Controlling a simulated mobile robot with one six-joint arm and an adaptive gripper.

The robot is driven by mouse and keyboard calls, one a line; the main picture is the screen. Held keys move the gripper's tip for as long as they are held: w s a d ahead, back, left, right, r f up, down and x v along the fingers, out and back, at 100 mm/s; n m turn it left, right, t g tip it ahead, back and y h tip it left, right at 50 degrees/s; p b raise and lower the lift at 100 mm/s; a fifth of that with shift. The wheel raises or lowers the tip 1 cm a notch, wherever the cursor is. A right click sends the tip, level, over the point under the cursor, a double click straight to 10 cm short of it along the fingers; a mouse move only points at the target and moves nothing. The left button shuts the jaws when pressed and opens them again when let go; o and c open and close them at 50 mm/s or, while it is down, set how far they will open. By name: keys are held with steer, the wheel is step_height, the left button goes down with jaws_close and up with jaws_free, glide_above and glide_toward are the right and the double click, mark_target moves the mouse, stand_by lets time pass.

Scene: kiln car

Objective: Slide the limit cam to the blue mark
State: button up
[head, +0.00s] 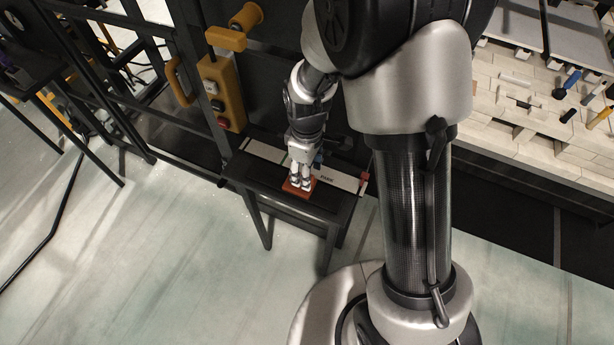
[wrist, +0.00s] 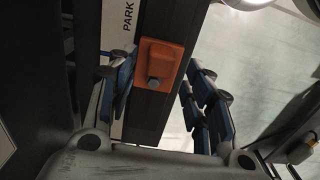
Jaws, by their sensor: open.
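The limit cam appears to be an orange block with a grey bolt head (wrist: 158,64), sitting on a dark rail in the wrist view. In the head view it shows as an orange-red patch (head: 291,188) under my gripper (head: 300,180). My gripper is open; in the wrist view its blue-padded fingers (wrist: 160,78) stand on either side of the rail and cam, with visible room on both sides. A white scale strip (head: 345,181) marked PARK runs beside the rail. A small blue patch (head: 318,158) shows behind the gripper; I cannot tell whether it is the mark.
A dark bench (head: 275,198) carries the rail. A yellow button box (head: 221,95) and a dark frame stand behind it on the left. A red piece (head: 363,184) is at the strip's right end. A brick-topped kiln car (head: 520,100) is on the right. Pale floor lies in front.

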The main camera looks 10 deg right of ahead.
step_height(320, 180, up, 7)
steer(key=shift+r, duration=0.2)
stand_by(0.7)
steer(key=s+d+r+m+t, duration=0.1)
steer(key=s+r+m, duration=0.25)
steer(key=r, duration=0.25)
steer(key=s+d+r+m+t, duration=0.1)
steer(key=s+d+r+m, duration=0.1)
steer(key=s+r, duration=0.3)
steer(key=s+d+r+m+t, duration=0.2)
steer(key=s+r+m, duration=0.3)
steer(key=s, duration=0.5)
steer(key=shift+r+t, duration=0.3)
steer(key=shift+r, duration=0.25)
steer(key=shift+c, duration=0.2)
